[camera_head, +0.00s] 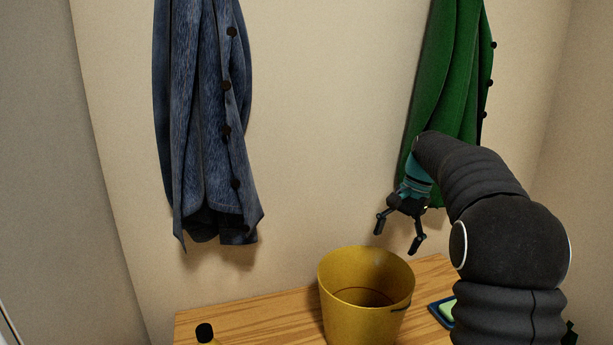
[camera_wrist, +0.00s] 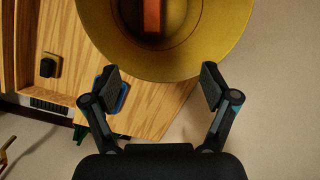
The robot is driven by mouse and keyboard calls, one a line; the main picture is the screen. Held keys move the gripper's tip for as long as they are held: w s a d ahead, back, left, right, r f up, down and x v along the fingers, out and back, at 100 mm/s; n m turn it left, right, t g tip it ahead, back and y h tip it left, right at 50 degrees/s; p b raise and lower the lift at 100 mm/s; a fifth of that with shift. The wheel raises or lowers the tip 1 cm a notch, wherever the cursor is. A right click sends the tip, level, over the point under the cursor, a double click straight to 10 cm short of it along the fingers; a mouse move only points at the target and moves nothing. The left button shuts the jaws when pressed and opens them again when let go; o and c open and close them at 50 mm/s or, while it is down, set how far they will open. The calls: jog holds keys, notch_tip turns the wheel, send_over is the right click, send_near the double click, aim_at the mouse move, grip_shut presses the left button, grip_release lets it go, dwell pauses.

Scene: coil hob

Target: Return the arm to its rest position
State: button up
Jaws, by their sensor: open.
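My gripper (camera_head: 399,234) is open and empty, pointing down in the head view, up and to the right of a yellow bucket (camera_head: 350,322). In the wrist view my gripper (camera_wrist: 158,88) shows its two fingers spread apart near the rim of the yellow bucket (camera_wrist: 232,45). An orange-red item (camera_wrist: 152,15) shows inside the bucket in the wrist view. My arm is raised and bent in front of the wall, and its forearm covers part of the area near the green coat.
A blue coat (camera_head: 208,120) and a green coat (camera_head: 452,80) hang on the wall. The bucket stands on a wooden surface (camera_head: 250,318). A blue tray (camera_head: 436,312) holds something green beside my arm.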

jog(key=s+n, duration=0.1)
jog(key=s, duration=0.3)
jog(key=s+a+f+n+t+h, duration=0.1)
jog(key=s+n, duration=0.1)
jog(key=s, duration=0.3)
jog(key=s+f+n+t+h, duration=0.1)
jog(key=s+n, duration=0.1)
jog(key=s, duration=0.2)
jog(key=shift+s+a+f, duration=0.15)
jog(key=shift+a+f, duration=0.05)
jog(key=shift+a, duration=0.15)
jog(key=s+a+n+t, duration=0.1)
jog(key=s+a+t, duration=0.1)
jog(key=s, duration=0.8)
jog(key=s+a+n+t+h, duration=0.1)
jog(key=s+n+t, duration=0.1)
jog(key=s, duration=0.8)
jog(key=shift+s+a+f+n, duration=0.3)
jog(key=shift+s+a+f, duration=0.1)
